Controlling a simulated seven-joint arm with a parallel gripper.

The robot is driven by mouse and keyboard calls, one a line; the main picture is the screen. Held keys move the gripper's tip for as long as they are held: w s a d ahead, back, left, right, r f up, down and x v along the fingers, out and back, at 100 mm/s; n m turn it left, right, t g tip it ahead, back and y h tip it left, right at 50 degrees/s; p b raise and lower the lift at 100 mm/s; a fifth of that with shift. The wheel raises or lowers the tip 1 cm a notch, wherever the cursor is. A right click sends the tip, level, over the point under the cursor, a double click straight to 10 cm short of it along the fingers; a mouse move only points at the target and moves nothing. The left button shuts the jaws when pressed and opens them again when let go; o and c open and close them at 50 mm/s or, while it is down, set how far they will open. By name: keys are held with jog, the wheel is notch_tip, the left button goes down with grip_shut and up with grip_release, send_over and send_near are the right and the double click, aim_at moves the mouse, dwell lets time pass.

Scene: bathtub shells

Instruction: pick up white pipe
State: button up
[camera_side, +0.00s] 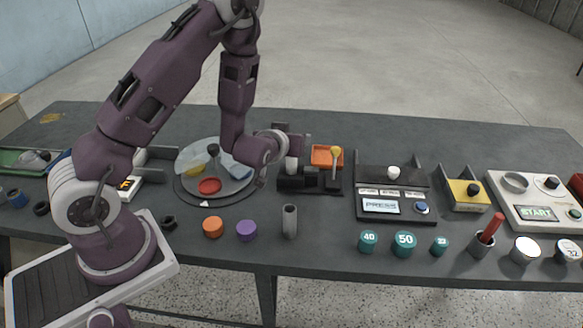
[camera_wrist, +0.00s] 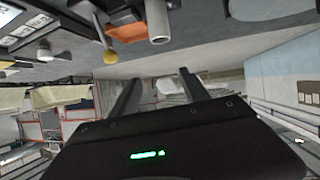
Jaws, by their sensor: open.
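A short white pipe (camera_side: 291,166) stands upright by a black fixture (camera_side: 300,184) near the middle of the table. It is partly hidden behind my gripper (camera_side: 303,142) in the side view. In the wrist view, which looks upside down, the white pipe (camera_wrist: 159,22) shows at the top, beyond the fingertips of my gripper (camera_wrist: 158,78). The two dark fingers are apart with nothing between them. A grey hollow pipe (camera_side: 290,221) stands upright near the front edge of the table.
An orange tray (camera_side: 327,156) and a yellow-topped lever (camera_side: 336,153) are close on the right. A round plate (camera_side: 232,187) with a red disc lies left. Orange (camera_side: 213,227) and purple (camera_side: 247,231) cylinders stand in front. A black control panel (camera_side: 394,191) is farther right.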

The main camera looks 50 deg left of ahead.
aim_at(292, 159)
jog(key=shift+m+t, duration=0.5)
jog(key=shift+m, duration=0.2)
jog(key=f, duration=0.2)
jog(key=s+f, duration=0.1)
jog(key=f, duration=0.3)
jog(key=shift+s+d+f, duration=0.2)
jog(key=shift+s+d, duration=0.05)
jog(key=x, duration=0.7)
jog(key=shift+s+a+f, duration=0.2)
jog(key=shift+a, duration=0.05)
grip_shut()
